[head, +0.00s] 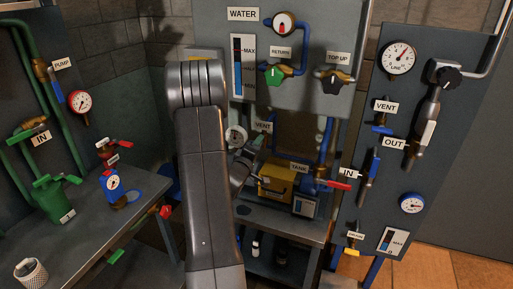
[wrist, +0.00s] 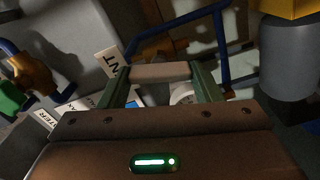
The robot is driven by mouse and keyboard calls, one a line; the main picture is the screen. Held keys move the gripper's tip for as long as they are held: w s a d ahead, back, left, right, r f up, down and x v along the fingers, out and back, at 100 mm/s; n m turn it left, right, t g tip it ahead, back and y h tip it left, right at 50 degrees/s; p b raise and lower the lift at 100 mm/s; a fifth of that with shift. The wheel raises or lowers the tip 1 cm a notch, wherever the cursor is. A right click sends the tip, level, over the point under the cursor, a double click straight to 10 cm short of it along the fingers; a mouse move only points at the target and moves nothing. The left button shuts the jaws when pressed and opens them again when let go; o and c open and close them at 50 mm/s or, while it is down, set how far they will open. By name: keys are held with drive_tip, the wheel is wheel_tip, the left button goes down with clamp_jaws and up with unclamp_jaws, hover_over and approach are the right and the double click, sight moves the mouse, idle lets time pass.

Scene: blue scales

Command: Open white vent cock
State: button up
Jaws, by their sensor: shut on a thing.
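My gripper (wrist: 162,78) is in the wrist view, with its two green fingers on either side of a pale bar. The pale bar, which looks like the white vent cock's handle (wrist: 160,71), spans the gap between the fingers, and the gripper is shut on it. A label ending in "NT" (wrist: 110,63) stands just left of the fingers. In the head view my gripper (head: 246,156) is below the middle VENT label (head: 263,127), beside the yellow tank (head: 275,181). My arm hides much of this area, and I cannot make out the white handle there.
A blue cock (head: 381,129) sits under another VENT label on the right panel. A red lever (head: 334,185) juts out right of the tank. Blue pipes (wrist: 185,30) run close behind the fingers. A grey cylinder (wrist: 288,58) stands to the right.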

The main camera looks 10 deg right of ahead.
drive_tip(key=shift+n+p, duration=0.35)
drive_tip(key=shift+n, duration=1.25)
drive_tip(key=o, duration=1)
drive_tip(key=shift+f, duration=0.1)
drive_tip(key=b+v, duration=0.2)
drive_tip(key=v, duration=1.1)
drive_tip(key=shift+s+a+b, duration=0.3)
drive_tip(key=shift+b, duration=0.1)
